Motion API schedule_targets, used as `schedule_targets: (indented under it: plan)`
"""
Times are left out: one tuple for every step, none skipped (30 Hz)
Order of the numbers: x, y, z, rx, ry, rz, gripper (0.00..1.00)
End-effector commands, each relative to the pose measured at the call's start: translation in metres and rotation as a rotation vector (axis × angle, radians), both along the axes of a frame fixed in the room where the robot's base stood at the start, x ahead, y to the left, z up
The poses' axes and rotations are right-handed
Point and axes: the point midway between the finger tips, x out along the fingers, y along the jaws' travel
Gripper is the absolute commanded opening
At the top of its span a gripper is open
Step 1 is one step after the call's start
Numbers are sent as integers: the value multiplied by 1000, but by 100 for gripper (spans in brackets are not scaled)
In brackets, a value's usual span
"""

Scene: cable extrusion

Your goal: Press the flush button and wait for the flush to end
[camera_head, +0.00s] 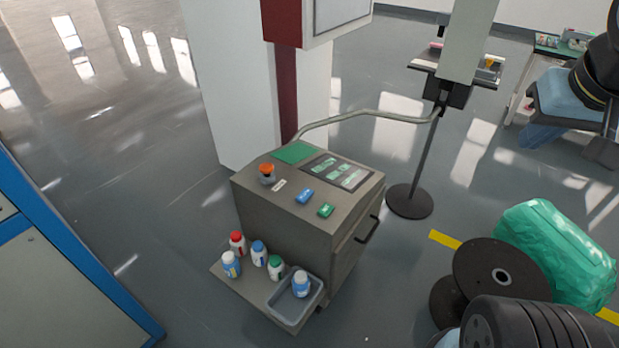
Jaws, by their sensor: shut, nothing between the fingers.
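A grey box-shaped console (290,225) stands on the floor near the middle of the head view. On its sloping top are a blue button block (305,196) and a green button block (326,210), side by side near the front edge. An orange-red knob (267,171) sits at the top's left. A dark panel (338,171) with several green displays lies at the back right of the top. The labels are too small to read, so I cannot tell which one is the flush button. No fingers of my gripper can be made out in this view.
Several small bottles (238,242) stand on the console's front shelf, with one in a grey tray (297,310). A bent metal tube (370,115) runs behind the console. A dark spool (500,262) and a green wrapped bundle (553,250) lie at right. Floor left of the console is clear.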

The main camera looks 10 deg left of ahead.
Motion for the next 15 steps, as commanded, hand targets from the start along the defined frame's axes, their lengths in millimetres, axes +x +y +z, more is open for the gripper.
schedule_targets:
  plan:
    - [0,0,0,0,0,0,0]
    - [0,0,0,0,0,0,0]
    - [0,0,0,0,0,0,0]
    - [0,0,0,0,0,0,0]
    - [0,0,0,0,0,0,0]
    - [0,0,0,0,0,0,0]
    - [0,0,0,0,0,0,0]
    - [0,0,0,0,0,0,0]
    - [1,0,0,-1,0,3,0]
    - [2,1,0,-3,0,6,0]
    - [4,2,0,-6,0,13,0]
    - [8,3,-1,-12,0,24,0]
    - [12,5,-2,-17,-1,36,0]
    - [17,8,-3,-25,-2,53,0]
    - [25,14,-4,-37,-3,78,0]
